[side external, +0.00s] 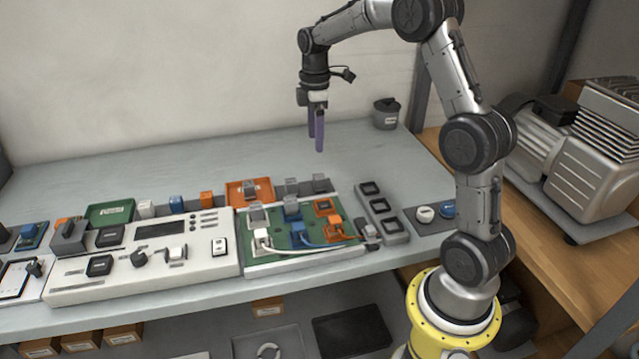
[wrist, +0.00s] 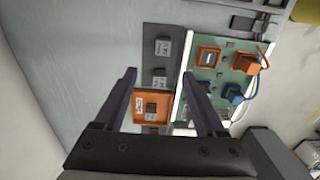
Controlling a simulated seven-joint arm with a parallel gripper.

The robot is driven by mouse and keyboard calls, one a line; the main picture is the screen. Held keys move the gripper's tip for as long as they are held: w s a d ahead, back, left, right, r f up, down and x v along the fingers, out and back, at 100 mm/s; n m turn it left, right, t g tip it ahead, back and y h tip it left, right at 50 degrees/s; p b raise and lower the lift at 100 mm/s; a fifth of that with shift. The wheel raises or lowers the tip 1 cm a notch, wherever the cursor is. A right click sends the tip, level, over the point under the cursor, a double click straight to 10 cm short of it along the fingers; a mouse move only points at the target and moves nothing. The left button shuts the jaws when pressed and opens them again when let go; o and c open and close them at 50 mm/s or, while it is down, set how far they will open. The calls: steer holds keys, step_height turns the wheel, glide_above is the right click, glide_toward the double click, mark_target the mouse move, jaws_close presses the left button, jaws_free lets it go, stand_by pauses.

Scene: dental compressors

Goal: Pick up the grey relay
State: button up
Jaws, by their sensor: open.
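My gripper (side external: 317,140) is open and empty, high above the back of the bench in the side view. Its two fingers (wrist: 162,76) point down toward the bench in the wrist view. Several small grey blocks could be the grey relay; I cannot tell which. One grey block (side external: 249,187) sits in an orange tray (side external: 233,197). Two more, a left one (side external: 291,186) and a right one (side external: 320,184), stand behind the green circuit board. In the wrist view, two labelled grey blocks, one upper (wrist: 161,50) and one lower (wrist: 159,76), lie on a dark strip, beyond the orange tray (wrist: 137,108).
The green circuit board (side external: 275,237) carries blue, orange and white plugs with cables. A white control panel (side external: 135,275) stands left of it. A grey holder with dark squares (side external: 383,213) is to its right. A dark pot (side external: 386,113) stands at the back.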

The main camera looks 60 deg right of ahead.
mark_target(319, 176)
step_height(319, 176, down, 8)
steer(key=shift+r, duration=0.2)
steer(key=shift+s+d+f, duration=0.1)
steer(key=shift+s+f, duration=0.05)
steer(key=shift+f, duration=0.75)
steer(key=shift+s+a+f, duration=0.1)
steer(key=shift+s+f, duration=0.1)
steer(key=shift+f, duration=0.7)
steer(key=shift+s+d+f, duration=0.1)
steer(key=shift+s+f, duration=0.05)
steer(key=shift+f, duration=0.75)
jaws_close()
